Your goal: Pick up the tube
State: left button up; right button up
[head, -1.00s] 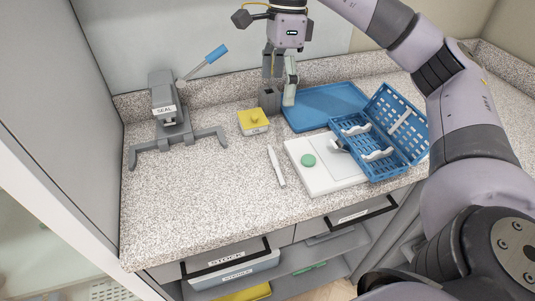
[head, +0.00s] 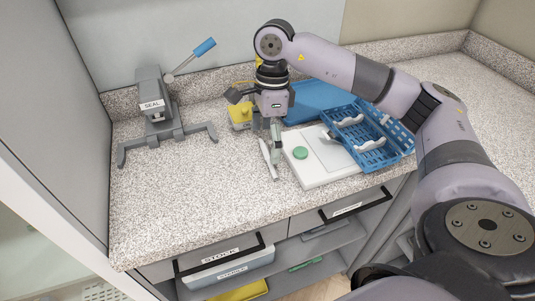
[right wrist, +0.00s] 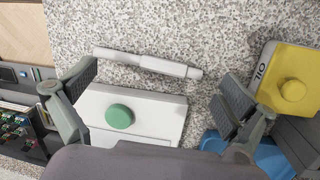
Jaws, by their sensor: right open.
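The tube is a slim white stick with a thicker part toward one end, lying on the speckled counter. In the right wrist view the tube (right wrist: 140,61) lies across the picture, just beyond my fingertips. My right gripper (right wrist: 155,92) is open and empty, with one finger on each side of the picture. In the head view my right gripper (head: 272,153) points down over the tube, left of the white board, and partly hides the tube. The exact height above the tube is hard to tell. My left gripper is not in view.
A white board (head: 318,177) with a green disc (head: 300,152) lies close to the right. The sealer (head: 157,103) stands left. The front-left counter is clear.

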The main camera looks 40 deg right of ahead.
jog(key=shift+a+f, duration=0.1)
jog(key=shift+f, duration=0.4)
jog(key=shift+c, duration=0.6)
jog(key=c, duration=1.2)
